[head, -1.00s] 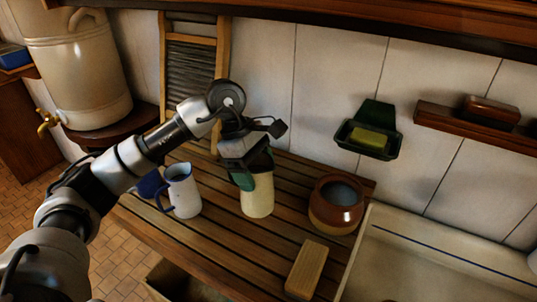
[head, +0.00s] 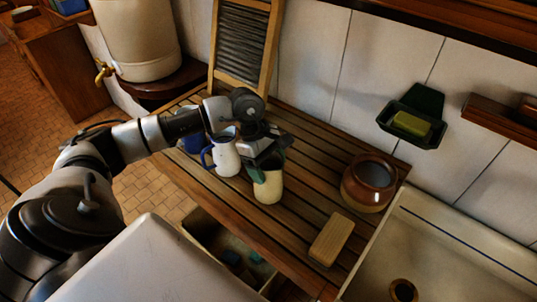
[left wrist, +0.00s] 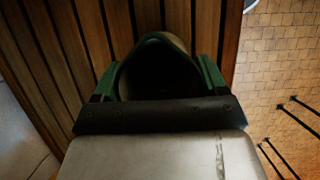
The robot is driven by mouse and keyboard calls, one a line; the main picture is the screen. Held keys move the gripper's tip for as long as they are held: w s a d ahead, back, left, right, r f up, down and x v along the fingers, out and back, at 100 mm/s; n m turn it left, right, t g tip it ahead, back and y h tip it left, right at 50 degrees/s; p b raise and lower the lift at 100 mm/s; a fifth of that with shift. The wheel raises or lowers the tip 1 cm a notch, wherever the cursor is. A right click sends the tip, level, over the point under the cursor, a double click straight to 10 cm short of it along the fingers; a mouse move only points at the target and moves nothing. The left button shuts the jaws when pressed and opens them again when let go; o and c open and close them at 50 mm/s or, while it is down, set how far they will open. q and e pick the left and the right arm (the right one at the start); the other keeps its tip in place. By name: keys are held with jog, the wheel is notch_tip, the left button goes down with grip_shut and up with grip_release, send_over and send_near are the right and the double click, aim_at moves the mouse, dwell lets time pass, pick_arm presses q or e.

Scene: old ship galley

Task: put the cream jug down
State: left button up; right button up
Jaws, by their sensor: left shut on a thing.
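The cream jug (head: 268,187) has a cream body and a green rim. My left gripper (head: 265,163) is shut on its upper part from above. In the left wrist view the jug's dark mouth (left wrist: 160,75) sits between the fingers of my left gripper (left wrist: 155,85). The jug looks upright, over the slatted wooden drainboard (head: 290,232). I cannot tell whether its base touches the slats. My right gripper is not in view.
A white jug with a blue handle (head: 227,158) stands close left of the cream jug, with a blue mug (head: 194,144) behind. A brown pot (head: 369,185) and a wooden block (head: 331,239) are to the right, before the sink (head: 440,255). Slats between are clear.

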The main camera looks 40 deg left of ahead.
pick_arm(q)
jog(key=shift+f+b, duration=0.1)
jog(key=shift+b, duration=0.2)
jog(key=o, duration=1.8)
jog(key=shift+c, duration=0.2)
